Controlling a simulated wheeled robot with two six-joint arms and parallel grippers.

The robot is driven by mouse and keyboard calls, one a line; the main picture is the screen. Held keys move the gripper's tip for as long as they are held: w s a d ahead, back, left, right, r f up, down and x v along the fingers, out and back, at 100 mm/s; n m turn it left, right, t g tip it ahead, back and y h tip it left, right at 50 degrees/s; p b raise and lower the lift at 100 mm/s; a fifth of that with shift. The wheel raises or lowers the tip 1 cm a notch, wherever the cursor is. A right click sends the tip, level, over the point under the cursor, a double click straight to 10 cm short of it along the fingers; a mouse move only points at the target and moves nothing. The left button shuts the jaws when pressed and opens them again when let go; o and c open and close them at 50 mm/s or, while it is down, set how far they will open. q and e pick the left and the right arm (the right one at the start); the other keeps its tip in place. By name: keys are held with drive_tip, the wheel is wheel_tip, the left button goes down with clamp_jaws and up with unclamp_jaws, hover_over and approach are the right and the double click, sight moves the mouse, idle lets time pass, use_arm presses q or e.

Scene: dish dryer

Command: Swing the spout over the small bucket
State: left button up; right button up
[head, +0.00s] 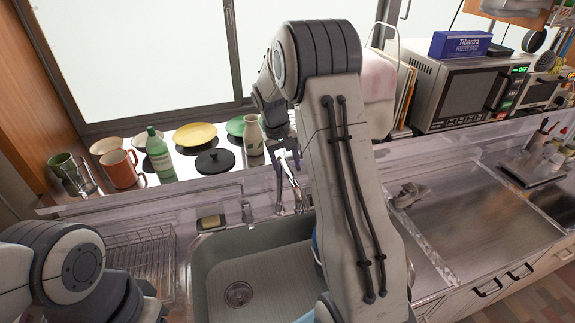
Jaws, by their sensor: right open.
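The chrome faucet spout (291,182) rises at the back edge of the sink. My right gripper (284,158) is open at the top of the spout, with its fingers close around or beside it; I cannot tell whether they touch. My right arm covers much of the sink's right side. A blue rim, perhaps the small bucket (315,244), peeks out left of this arm inside the sink; most of it is hidden. My left arm comes in at the lower left, and its gripper is not visible.
The grey sink (215,268) has a drain at its left. A wire rack (135,255) stands left of it. A microwave (460,90) stands at the back right.

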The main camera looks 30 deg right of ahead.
clamp_jaws()
idle(1.4)
